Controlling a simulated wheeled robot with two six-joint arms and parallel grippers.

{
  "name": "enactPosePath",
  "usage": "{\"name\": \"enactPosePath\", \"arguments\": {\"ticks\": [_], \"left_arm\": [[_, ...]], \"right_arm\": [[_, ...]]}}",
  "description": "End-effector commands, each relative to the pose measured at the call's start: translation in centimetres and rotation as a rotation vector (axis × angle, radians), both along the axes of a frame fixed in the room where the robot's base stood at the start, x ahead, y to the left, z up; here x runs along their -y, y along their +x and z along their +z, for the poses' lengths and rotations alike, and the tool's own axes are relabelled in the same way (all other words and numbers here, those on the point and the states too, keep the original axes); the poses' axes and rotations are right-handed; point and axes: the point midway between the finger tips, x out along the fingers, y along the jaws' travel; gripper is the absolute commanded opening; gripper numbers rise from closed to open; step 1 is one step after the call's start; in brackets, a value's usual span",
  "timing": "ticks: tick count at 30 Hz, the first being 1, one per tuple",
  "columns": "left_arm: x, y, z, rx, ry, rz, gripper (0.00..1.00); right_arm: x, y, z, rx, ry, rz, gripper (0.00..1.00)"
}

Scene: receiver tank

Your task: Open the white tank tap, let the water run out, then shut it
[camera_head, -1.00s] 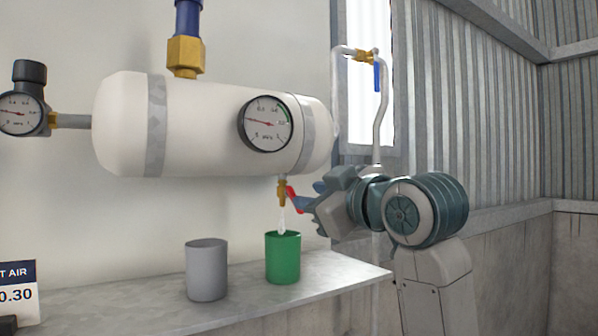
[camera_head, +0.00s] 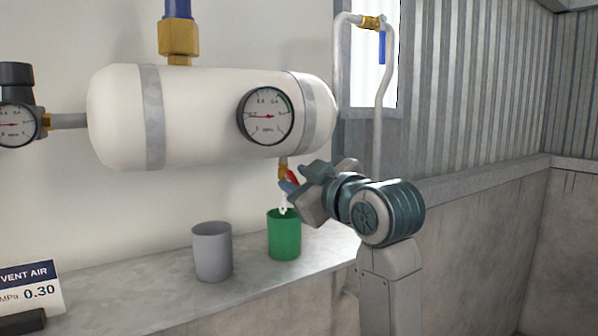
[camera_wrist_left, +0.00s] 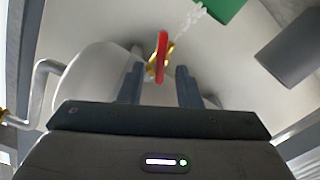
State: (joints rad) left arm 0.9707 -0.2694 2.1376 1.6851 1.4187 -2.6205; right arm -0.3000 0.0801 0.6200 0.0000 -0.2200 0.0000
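The white tank (camera_head: 210,115) is mounted along the wall, with a dial gauge (camera_head: 265,116) on its front. The brass tap (camera_head: 282,171) with a red handle (camera_head: 293,177) hangs below its right end. A pale stream of water (camera_head: 284,208) runs from it into the green cup (camera_head: 284,236). My left gripper (camera_head: 291,188) is at the tap, its fingers partly covering the handle. In the left wrist view its fingers (camera_wrist_left: 159,88) are open, with the red handle (camera_wrist_left: 161,55) ahead of the gap between them. The stream (camera_wrist_left: 189,22) shows there too. My right gripper is not in view.
A grey cup (camera_head: 212,252) stands left of the green one on the ledge (camera_head: 150,285). A sign (camera_head: 32,290) reading "VENT AIR 0.30 MPa" stands at the left. A pipe with a blue-handled valve (camera_head: 382,47) rises on the right. A second gauge (camera_head: 17,125) is left of the tank.

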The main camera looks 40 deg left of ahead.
Motion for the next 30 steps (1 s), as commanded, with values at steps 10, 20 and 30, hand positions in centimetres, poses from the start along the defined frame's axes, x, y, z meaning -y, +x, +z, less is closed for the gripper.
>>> {"name": "enactPosePath", "arguments": {"ticks": [10, 20, 30], "left_arm": [[-0.17, 0.05, -0.03, 0.000, -0.001, 0.000, 0.27], [-0.17, 0.05, -0.01, 0.002, -0.001, 0.000, 0.00], [-0.18, 0.03, -0.05, 0.095, -0.034, 0.000, 0.00]], "right_arm": [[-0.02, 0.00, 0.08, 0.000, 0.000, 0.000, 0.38], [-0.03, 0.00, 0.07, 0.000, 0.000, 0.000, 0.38], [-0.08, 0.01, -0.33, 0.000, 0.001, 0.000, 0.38]]}}
